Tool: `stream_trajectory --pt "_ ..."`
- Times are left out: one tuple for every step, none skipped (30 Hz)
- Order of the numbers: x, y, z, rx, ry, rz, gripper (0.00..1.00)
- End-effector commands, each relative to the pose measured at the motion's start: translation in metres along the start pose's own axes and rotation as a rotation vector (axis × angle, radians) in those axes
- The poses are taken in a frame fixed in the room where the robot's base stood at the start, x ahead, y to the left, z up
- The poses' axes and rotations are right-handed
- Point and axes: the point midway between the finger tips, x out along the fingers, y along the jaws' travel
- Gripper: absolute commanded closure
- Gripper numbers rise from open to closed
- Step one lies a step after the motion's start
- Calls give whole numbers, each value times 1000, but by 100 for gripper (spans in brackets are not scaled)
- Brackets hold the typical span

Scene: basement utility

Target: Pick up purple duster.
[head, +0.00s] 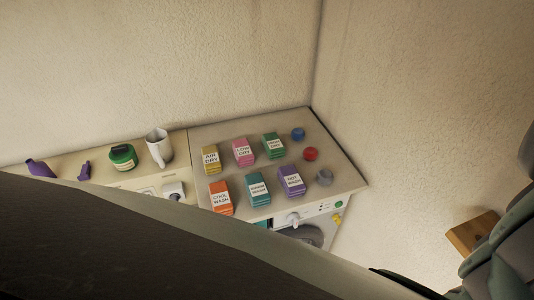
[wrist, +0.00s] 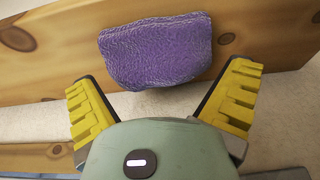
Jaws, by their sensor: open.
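The purple duster (wrist: 155,52) shows in the wrist view as a rounded, fuzzy purple head lying on a wooden plank surface (wrist: 55,40). My gripper (wrist: 163,95) is open, with its yellow ridged fingers apart to the left and right, below the duster in the picture. Nothing is between the fingers, and I cannot tell whether they touch the duster. Any handle of the duster is hidden or out of view. In the head view a dark shape blocks the lower part, and neither the duster nor my fingertips can be made out.
In the head view a washer top (head: 242,178) carries several labelled card stacks, a blue ball (head: 298,134) and a red ball (head: 310,154). A wooden piece (head: 470,233) is at the right.

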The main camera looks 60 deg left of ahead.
Motion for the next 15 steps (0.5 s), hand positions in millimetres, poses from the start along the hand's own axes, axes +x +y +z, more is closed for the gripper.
stream_trajectory --pt "0 -1 0 -6 -4 2 0" --pt "2 -1 1 -6 -3 3 0" --pt "3 -1 0 -7 -1 4 0" --pt "3 -1 0 -8 0 4 0" --pt "4 -1 0 -9 1 4 0" --pt "4 -1 0 -9 2 4 0" --pt "4 -1 0 -9 3 4 0" --pt "4 -1 0 -9 3 4 0" --pt "4 -1 0 -8 3 4 0" --pt "4 -1 0 -8 3 4 0" --pt "4 0 0 -8 3 4 0" --pt "4 0 0 -8 3 4 4" --pt "4 0 0 -8 3 4 7" --pt "4 0 0 -7 3 4 11" --pt "4 0 0 -7 3 4 15"
